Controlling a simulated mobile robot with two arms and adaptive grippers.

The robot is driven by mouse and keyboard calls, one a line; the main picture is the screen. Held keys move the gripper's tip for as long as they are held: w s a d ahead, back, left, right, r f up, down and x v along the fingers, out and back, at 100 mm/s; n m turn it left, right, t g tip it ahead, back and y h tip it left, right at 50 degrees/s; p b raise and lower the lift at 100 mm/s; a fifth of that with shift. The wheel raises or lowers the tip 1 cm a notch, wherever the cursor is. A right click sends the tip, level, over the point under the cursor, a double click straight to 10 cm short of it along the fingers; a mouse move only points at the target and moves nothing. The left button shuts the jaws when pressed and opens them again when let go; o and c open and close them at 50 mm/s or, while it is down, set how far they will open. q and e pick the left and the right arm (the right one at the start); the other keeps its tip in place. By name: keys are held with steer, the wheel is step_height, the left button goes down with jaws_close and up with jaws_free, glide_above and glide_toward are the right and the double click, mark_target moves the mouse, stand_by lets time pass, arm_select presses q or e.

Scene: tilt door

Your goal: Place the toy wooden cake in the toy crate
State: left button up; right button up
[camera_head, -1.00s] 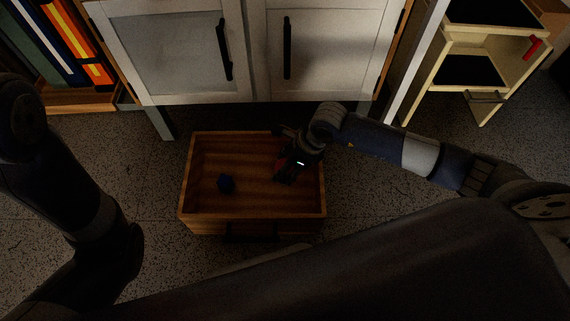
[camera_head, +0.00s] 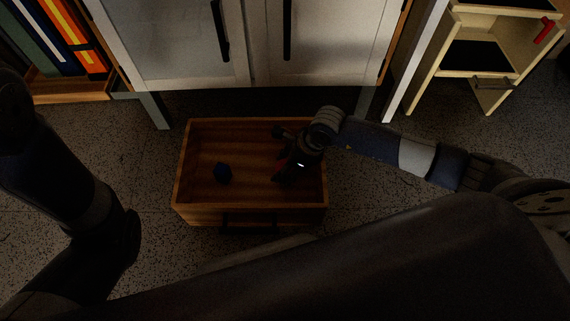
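The wooden toy crate (camera_head: 198,216) stands on the floor in front of the cabinet, open at the top. My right gripper (camera_head: 281,172) is over the right half of the crate, pointing down and to the left. A little dull red shows at the gripper, too dark to identify. Its fingers are too dark to show whether they are open or hold something. My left arm is at the left, and its gripper is not in view.
A white cabinet (camera_head: 180,50) with black handles stands just behind the crate, its doors shut. Books (camera_head: 70,40) sit on a shelf at the upper left. A pale wooden toy unit (camera_head: 425,75) stands at the upper right. Floor is clear left of the crate.

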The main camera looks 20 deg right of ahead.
steer(key=shift+f, duration=0.5)
steer(key=shift+f+b, duration=0.35)
steer(key=o, duration=1.1)
steer(key=shift+o, duration=0.2)
steer(key=o, duration=0.3)
steer(key=shift+r, duration=0.15)
steer(key=v, duration=1.2)
